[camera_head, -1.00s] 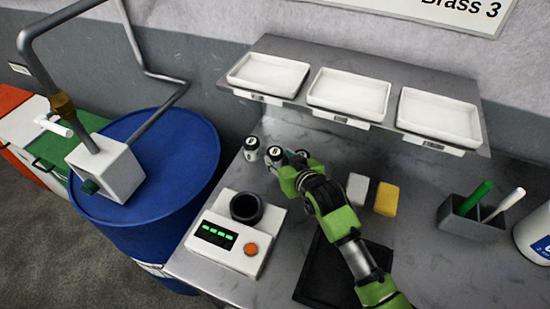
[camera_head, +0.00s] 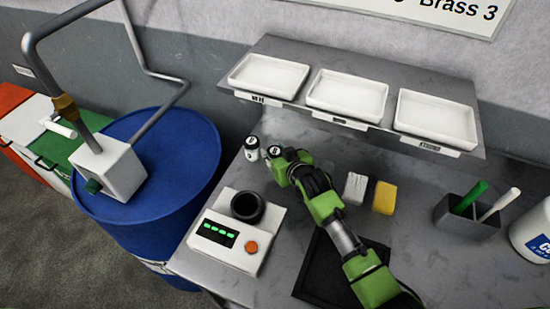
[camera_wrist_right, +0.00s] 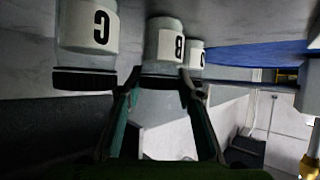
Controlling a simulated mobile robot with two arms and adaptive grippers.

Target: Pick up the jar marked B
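The jar marked B (camera_wrist_right: 165,47) is a small white-grey jar with a dark lid; the wrist view shows it upside down. It stands near the bench's back left, and its top shows in the head view (camera_head: 275,151). My right gripper (camera_wrist_right: 161,82) has its fingertips apart, one on each side of the lid; I cannot tell whether they touch it. In the head view the right gripper (camera_head: 276,165) reaches the jar from the right front. A jar marked C (camera_wrist_right: 92,28) is beside it, hidden in the head view. My left gripper is not in view.
Another jar (camera_head: 251,148) stands just left of B. A white device with a dark cup (camera_head: 236,232) is in front. Three white trays (camera_head: 346,94) sit on a shelf above. A pale block (camera_head: 355,187), a yellow block (camera_head: 384,197) and a black mat (camera_head: 330,285) lie right.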

